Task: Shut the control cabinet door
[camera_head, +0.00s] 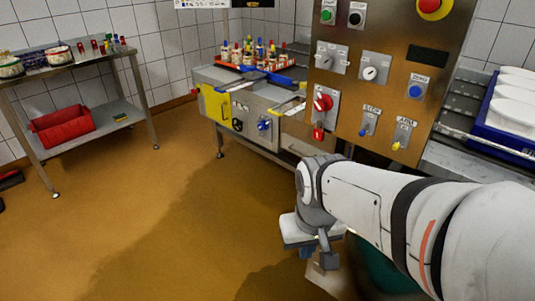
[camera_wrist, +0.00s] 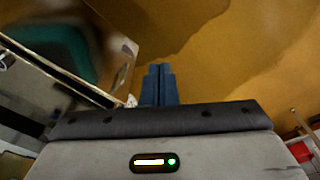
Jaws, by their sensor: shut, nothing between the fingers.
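The control cabinet front (camera_head: 385,80) is a brownish steel panel with knobs, push buttons and a red emergency stop, at the upper right of the head view. I cannot tell from these frames how far its door stands open. My gripper (camera_head: 306,252) points down in front of and below the panel, partly hidden by my wrist. Its blue fingers (camera_wrist: 158,85) are together and empty in the wrist view, over the floor. A pale metal edge (camera_wrist: 62,72) runs diagonally at the left of the wrist view, apart from the fingers; I cannot tell whether it belongs to the door.
A teal container (camera_wrist: 60,48) lies beyond that edge. A blue crate of white moulds (camera_head: 505,145) is at the right. A shelf trolley (camera_head: 130,115) stands far left; the floor between is clear.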

